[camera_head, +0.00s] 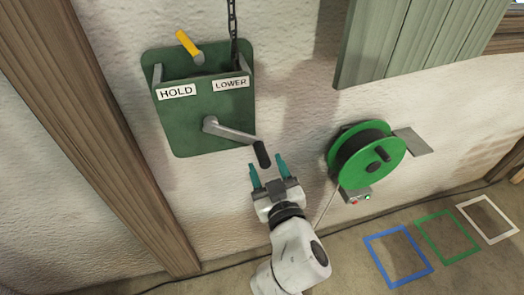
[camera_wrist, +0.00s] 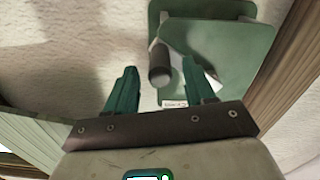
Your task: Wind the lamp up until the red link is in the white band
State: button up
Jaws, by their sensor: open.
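A green winch plate (camera_head: 185,135) is fixed to the wall, with HOLD and LOWER labels. A yellow-handled lever (camera_head: 188,44) at its top leans toward the HOLD side. A metal crank (camera_head: 230,132) points right and slightly down, ending in a black handle (camera_head: 262,154). A dark chain (camera_head: 232,22) runs up from the winch; no red link, white band or lamp shows. My gripper (camera_head: 267,170) is open and empty, just below the handle. In the wrist view the handle (camera_wrist: 159,64) appears between and beyond the teal fingertips; contact cannot be made out.
A green cable reel (camera_head: 378,165) is on the wall to the right, with a small switch box (camera_head: 356,196) below. A wooden post (camera_head: 105,125) stands left. A green shutter (camera_head: 410,45) hangs upper right. Blue, green and white frames (camera_head: 398,257) mark the floor.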

aim_at(262, 155)
jog(key=shift+x, duration=2.3)
grip_shut()
